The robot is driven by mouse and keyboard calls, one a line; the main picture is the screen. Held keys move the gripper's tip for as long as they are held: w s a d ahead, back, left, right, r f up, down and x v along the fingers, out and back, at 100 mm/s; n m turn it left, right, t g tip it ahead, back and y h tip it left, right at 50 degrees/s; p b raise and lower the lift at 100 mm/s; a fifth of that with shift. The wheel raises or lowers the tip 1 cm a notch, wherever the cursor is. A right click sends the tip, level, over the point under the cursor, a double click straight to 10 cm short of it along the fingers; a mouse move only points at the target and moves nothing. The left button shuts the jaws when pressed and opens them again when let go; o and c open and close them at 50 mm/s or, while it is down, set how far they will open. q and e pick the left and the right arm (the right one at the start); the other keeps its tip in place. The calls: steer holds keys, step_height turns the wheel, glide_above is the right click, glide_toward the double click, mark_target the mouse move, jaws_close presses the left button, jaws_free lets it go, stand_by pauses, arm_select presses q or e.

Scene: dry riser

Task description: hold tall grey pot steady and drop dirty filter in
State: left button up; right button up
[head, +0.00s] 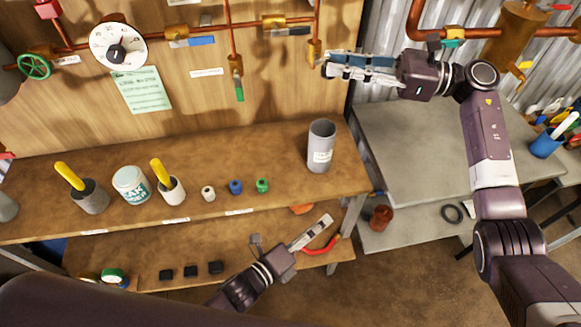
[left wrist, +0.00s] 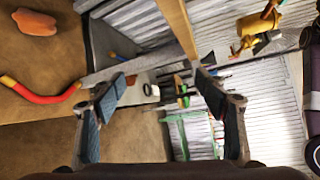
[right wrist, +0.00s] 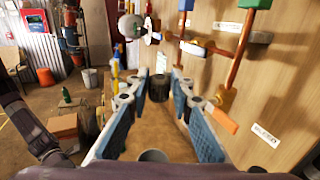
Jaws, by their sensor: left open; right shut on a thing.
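The tall grey pot (head: 320,146) stands upright near the right end of the upper wooden shelf, with a white label on its front. Its rim (right wrist: 153,155) shows at the bottom of the right wrist view. My right gripper (head: 328,66) is raised behind and above the pot, by the copper pipework. It is shut on a small dark cylinder (right wrist: 159,88), which looks like the dirty filter; in the head view the fingers mostly hide it. My left gripper (head: 294,231) is open and empty, low in front of the shelf and below the pot, not touching it.
Small blue (head: 236,187) and green (head: 262,185) fittings, a white tub (head: 131,185) and yellow-handled cups share the shelf. A red hooked tool (head: 322,246) lies below by my left gripper. Pipes and valves stand out from the wall. The grey bench (head: 420,150) is mostly clear.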

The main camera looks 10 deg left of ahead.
arm_select(q)
steer(key=d+r+m+h, duration=0.3)
steer(key=r+m, duration=0.4)
steer(key=r, duration=0.3)
steer(key=m+t+y, duration=0.2)
steer(key=m, duration=0.5)
glide_toward(323, 142)
steer(key=f, duration=0.1)
steer(key=w+f, duration=0.1)
steer(key=f, duration=0.2)
steer(key=shift+w+a+f, duration=0.15)
steer(key=shift+w+a, duration=0.1)
steer(key=shift+w, duration=0.15)
steer(key=shift+w+a, duration=0.15)
steer(key=shift+w, duration=0.1)
steer(key=x, duration=1.1)
steer(key=shift+w, duration=0.4)
steer(key=shift+c, duration=0.5)
steer(key=c, duration=1.2)
